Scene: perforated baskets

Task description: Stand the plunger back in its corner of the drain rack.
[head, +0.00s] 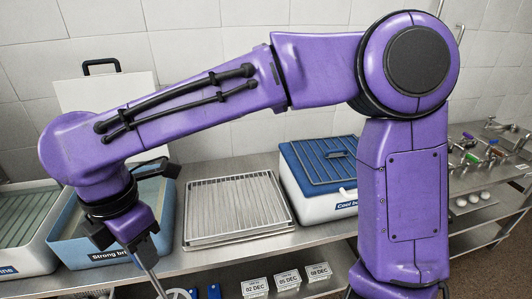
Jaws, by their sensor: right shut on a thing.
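My right gripper (133,243) points down at the lower left, shut on the plunger (153,276). Only a short grey metal rod of the plunger shows below the fingers, tilted, and it runs out of the bottom edge of the picture. Its lower end is hidden. The drain rack (236,204) is a wire-barred metal tray lying flat and empty on the steel bench, right of the gripper and apart from it. My left gripper is not in view.
A blue box (74,250) labelled "Strong bri…" stands behind the gripper. A box with green slats (20,222) stands at far left. A white box with blue lid (318,165) stands right of the rack. Small date blocks (287,279) sit below. Taps (480,150) lie far right.

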